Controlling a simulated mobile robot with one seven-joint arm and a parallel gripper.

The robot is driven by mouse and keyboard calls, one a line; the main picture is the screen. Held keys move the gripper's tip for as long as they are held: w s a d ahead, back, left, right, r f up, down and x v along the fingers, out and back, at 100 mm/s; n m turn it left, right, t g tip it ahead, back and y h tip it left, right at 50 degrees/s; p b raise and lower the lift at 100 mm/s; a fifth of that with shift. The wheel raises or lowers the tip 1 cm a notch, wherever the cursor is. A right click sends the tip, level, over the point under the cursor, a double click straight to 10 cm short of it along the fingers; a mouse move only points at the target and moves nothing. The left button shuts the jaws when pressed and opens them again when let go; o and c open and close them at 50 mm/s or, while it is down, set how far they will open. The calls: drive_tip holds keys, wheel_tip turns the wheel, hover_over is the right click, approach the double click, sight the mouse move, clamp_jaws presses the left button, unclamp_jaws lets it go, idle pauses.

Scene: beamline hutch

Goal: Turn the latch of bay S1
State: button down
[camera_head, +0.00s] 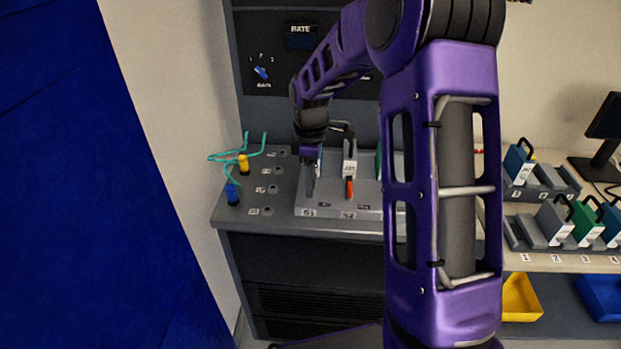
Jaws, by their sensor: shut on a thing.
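Bay S1 is the left bay of the grey bay block (334,208), with its S1 label (309,212) at the front edge. My gripper (310,187) points down at bay S1, behind that label, and is shut on the latch there. The latch itself is mostly hidden by the fingers, so I cannot tell its angle. To the right, bay S2 holds a module with a white label and a dark handle (350,140). A red latch (349,188) stands upright at the front of S2.
Left of the block, a yellow plug (243,164) and a blue plug (232,193) with teal cables stand on the bench. A control panel (262,72) rises behind. On the right, shelves (577,262) hold several modules, with yellow (520,299) and blue bins below. My arm hides the block's right part.

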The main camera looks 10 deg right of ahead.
drive_tip(key=shift+c, duration=1.4)
unclamp_jaws()
wheel_tip(320, 180, up, 18)
drive_tip(key=shift+f, duration=0.25)
